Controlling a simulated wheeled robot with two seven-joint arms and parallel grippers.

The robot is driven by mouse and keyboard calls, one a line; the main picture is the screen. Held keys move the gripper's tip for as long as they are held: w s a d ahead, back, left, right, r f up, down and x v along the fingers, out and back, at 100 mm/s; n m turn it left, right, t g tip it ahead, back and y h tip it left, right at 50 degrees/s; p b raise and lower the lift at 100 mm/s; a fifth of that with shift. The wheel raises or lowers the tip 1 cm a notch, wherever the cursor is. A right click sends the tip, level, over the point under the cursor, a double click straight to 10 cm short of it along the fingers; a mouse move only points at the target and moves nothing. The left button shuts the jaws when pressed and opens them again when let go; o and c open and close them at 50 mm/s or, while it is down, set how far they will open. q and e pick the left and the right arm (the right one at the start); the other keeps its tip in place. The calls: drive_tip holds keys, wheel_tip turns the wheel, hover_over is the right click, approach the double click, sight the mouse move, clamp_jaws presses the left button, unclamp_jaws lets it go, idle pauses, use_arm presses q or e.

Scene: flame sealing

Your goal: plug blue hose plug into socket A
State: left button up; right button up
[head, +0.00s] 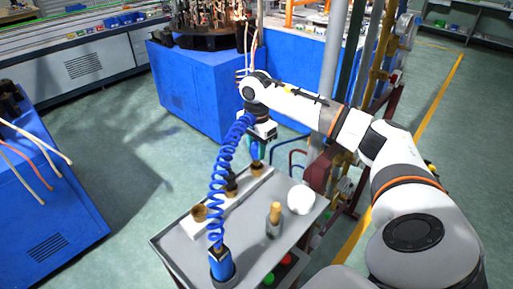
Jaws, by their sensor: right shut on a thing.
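My right gripper (259,143) reaches in from the right and points down over the far end of a white strip (240,197) on the cart. It is shut on the blue hose plug (254,149), partly hidden by the fingers. The plug is just above or at the dark far socket (257,167); I cannot tell whether they touch. A blue coiled hose (218,185) runs from near the gripper down to a blue fitting (221,263) at the cart's near edge. Two more sockets sit on the strip, one dark (230,185) and one brown (199,213). No socket letters are readable. My left gripper is out of view.
The grey cart top (180,250) also holds a wooden-handled tool (274,219) and a round white object (301,199). Pipes and valves (345,185) stand close on the right, beside my arm. Blue cabinets (205,90) stand behind. The floor left of the cart is open.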

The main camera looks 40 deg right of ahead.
drive_tip(key=shift+f+b, duration=0.95)
drive_tip(key=shift+f, duration=0.5)
idle(0.4)
drive_tip(key=o, duration=1.1)
drive_tip(key=shift+r, duration=0.1)
drive_tip(key=shift+r+p, duration=3.15)
drive_tip(key=shift+r, duration=1.3)
